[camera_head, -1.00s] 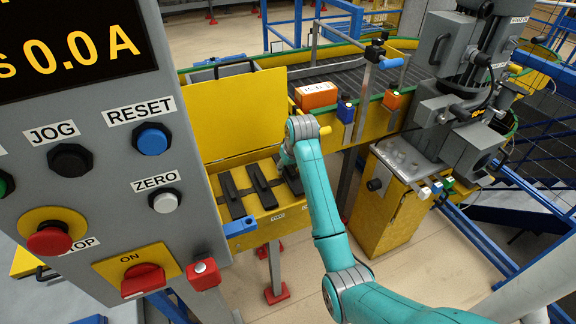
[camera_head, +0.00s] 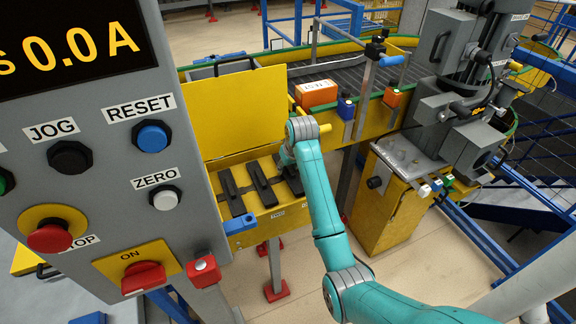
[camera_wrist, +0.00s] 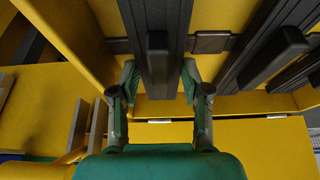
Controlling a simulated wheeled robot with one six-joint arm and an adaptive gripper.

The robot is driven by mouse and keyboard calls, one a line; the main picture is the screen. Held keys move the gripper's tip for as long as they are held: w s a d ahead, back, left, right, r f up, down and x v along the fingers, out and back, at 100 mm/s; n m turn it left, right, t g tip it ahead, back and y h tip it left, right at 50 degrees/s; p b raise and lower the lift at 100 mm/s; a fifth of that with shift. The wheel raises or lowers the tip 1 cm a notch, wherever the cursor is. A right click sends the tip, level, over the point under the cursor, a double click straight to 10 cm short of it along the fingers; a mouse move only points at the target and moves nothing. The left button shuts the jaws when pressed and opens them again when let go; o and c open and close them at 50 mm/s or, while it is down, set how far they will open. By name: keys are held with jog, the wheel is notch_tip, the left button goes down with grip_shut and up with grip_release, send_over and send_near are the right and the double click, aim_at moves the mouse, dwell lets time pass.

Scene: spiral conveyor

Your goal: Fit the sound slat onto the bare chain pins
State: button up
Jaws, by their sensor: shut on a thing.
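My gripper (camera_wrist: 159,77) is shut on a dark slat (camera_wrist: 174,28), with one finger at each side of it. In the head view my gripper (camera_head: 287,162) is over the right end of an open yellow tray (camera_head: 264,214), and the held slat (camera_head: 296,187) is partly hidden by my wrist. Two more dark slats lie in the tray, one in the middle (camera_head: 262,184) and one at the left (camera_head: 232,196). The held slat still appears to lie in the tray. I cannot tell which slats are sound. I cannot make out bare chain pins.
A raised yellow lid (camera_head: 235,113) stands behind the tray. A grey control panel (camera_head: 110,200) fills the left. A grey motor unit (camera_head: 450,110) and a yellow cabinet (camera_head: 385,212) stand at the right.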

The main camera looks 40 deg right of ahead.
jog(key=shift+f, duration=0.2)
jog(key=o, duration=1)
jog(key=shift+f, duration=0.1)
jog(key=shift+o, duration=0.2)
jog(key=v, duration=1.2)
jog(key=shift+s, duration=0.1)
